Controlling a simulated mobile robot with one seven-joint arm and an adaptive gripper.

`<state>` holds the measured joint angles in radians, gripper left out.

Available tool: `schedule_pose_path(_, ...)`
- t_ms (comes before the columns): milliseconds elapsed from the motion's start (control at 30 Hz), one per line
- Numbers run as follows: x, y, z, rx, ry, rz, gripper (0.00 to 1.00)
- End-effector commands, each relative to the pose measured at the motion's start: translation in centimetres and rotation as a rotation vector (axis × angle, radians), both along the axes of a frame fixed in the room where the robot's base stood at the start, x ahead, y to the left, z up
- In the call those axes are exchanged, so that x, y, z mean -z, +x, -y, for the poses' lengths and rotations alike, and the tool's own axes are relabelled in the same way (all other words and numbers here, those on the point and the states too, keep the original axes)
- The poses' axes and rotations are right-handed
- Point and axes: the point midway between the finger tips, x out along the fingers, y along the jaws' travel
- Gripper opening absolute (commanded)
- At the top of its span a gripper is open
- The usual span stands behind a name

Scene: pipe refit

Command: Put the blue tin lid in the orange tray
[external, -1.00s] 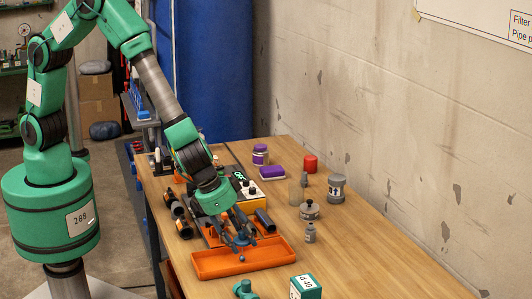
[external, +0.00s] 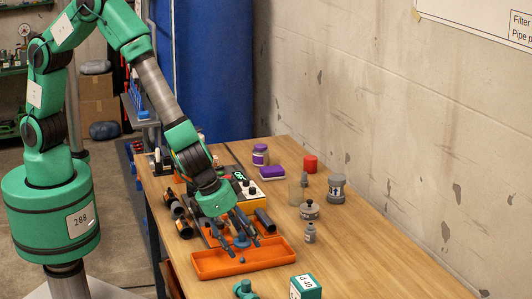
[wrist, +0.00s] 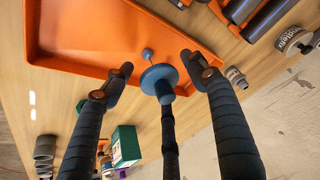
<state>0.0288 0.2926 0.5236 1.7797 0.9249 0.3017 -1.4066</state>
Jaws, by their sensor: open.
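The blue tin lid (external: 241,242) is a small blue disc seen among my fingers at the far side of the orange tray (external: 213,267). The wrist view shows the lid (wrist: 158,75) between my two side fingertips, with a gap on each side, and the tray (wrist: 90,35) behind it. My gripper (external: 243,243) is open, pointing down over the tray's far rim. I cannot tell whether the lid touches the tray or the middle finger. A small blue-grey ball (wrist: 147,53) shows beside the lid against the tray.
Dark cylinders (external: 265,220) and a device with knobs (external: 247,190) lie behind the tray. Grey jars (external: 310,209) stand to the right. A green box (external: 307,287) is near the front.

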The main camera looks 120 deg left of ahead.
Motion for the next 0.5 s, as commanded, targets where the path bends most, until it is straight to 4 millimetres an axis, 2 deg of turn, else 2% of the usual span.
schedule_pose_path(233, -0.5, 0.0, 0.0, 0.000, 0.000, 0.000, 0.57)
schedule_pose_path(500, -3.5, -1.1, 0.8, 0.000, -0.001, 0.002, 0.57)
